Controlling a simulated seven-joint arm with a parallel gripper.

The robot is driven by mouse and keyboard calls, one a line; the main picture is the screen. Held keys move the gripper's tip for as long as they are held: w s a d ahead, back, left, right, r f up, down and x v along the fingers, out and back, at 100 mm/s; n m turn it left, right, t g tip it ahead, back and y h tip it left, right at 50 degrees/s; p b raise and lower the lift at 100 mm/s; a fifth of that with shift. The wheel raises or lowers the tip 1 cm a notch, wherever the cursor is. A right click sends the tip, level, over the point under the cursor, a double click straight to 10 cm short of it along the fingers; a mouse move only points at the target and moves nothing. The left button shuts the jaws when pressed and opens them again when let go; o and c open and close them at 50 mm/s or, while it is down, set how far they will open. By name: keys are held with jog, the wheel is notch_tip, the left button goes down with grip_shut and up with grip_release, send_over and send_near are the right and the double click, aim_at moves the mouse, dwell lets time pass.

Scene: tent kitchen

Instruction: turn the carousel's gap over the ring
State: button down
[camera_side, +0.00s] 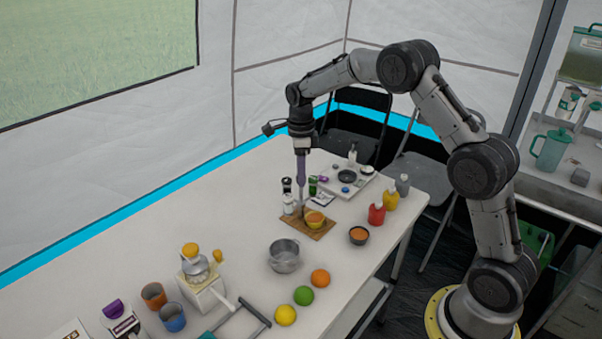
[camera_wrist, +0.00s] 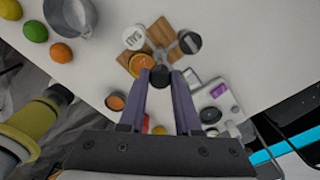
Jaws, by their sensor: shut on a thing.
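The carousel (camera_wrist: 166,52) has grey arms over a brown wooden board (camera_side: 320,234). It carries a white jar marked SALT (camera_wrist: 132,37), a grey-topped jar (camera_wrist: 190,42) and an orange-filled bowl (camera_wrist: 142,65), which also shows in the side view (camera_side: 315,219). My gripper (camera_wrist: 160,78) points down over the carousel, its purple fingers closed on a round black knob (camera_wrist: 160,74). In the side view my gripper (camera_side: 301,205) stands upright behind the bowl. I cannot make out the ring or exactly where the gap lies; fingers and jars hide part of the carousel.
Red (camera_side: 376,214) and yellow (camera_side: 390,200) bottles are to the right, a white tray (camera_side: 362,177) behind. The table's left back is clear.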

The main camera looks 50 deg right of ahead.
jog(key=c, duration=0.6)
grip_release()
jog(key=shift+r, duration=0.15)
notch_tip(320, 180, up, 14)
